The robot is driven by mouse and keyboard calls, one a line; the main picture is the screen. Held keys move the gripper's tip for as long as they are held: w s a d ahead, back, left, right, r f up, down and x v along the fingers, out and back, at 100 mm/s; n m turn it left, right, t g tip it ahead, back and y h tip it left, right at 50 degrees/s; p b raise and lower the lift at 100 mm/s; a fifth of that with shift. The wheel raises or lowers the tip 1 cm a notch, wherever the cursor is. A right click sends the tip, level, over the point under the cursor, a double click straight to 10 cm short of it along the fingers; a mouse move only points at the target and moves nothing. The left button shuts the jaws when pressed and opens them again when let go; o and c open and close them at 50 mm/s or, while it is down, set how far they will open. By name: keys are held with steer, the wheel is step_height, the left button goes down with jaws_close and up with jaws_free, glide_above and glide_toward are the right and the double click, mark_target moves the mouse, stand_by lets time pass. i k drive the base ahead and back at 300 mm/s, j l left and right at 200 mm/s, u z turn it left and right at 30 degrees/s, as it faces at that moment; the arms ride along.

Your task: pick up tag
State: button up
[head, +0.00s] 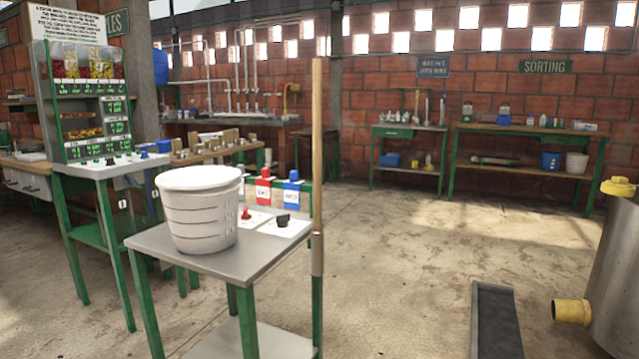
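I cannot tell for certain which thing is the tag. On the near metal-topped table, a small red piece (246,214) and a small black piece (283,220) rest on white cards to the right of a white bucket (198,208). The bucket may hide part of the tabletop. My gripper is not in view.
The near table (255,264) has green legs. A long wooden-handled pole (317,150) stands upright at its right edge. A metal tank (615,285) with a yellow pipe (571,312) is at right, near a dark channel (495,320). Open concrete floor (420,235) lies between.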

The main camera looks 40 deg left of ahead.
mark_target(242, 190)
steer(key=u, duration=2)
steer(key=z, duration=4.25)
steer(key=k+j+z, duration=0.15)
steer(key=z, duration=0.3)
steer(key=k+j+z, duration=0.15)
steer(key=j+z, duration=0.15)
steer(key=z, duration=0.15)
steer(key=k+j+z, duration=0.15)
steer(key=z, duration=0.25)
steer(key=k+z, duration=0.25)
steer(key=z, duration=0.2)
steer(key=k+z, duration=0.25)
steer(key=z, duration=0.2)
steer(key=k+j+z, duration=0.45)
steer(key=k, duration=0.65)
steer(key=k+l+z, duration=0.15)
steer(key=k+z, duration=0.3)
steer(key=k, duration=0.65)
steer(key=k+l, duration=0.2)
steer(key=k, duration=0.35)
steer(key=k+l, duration=0.15)
steer(key=k, duration=0.4)
steer(key=k+l, duration=0.2)
steer(key=k, duration=0.35)
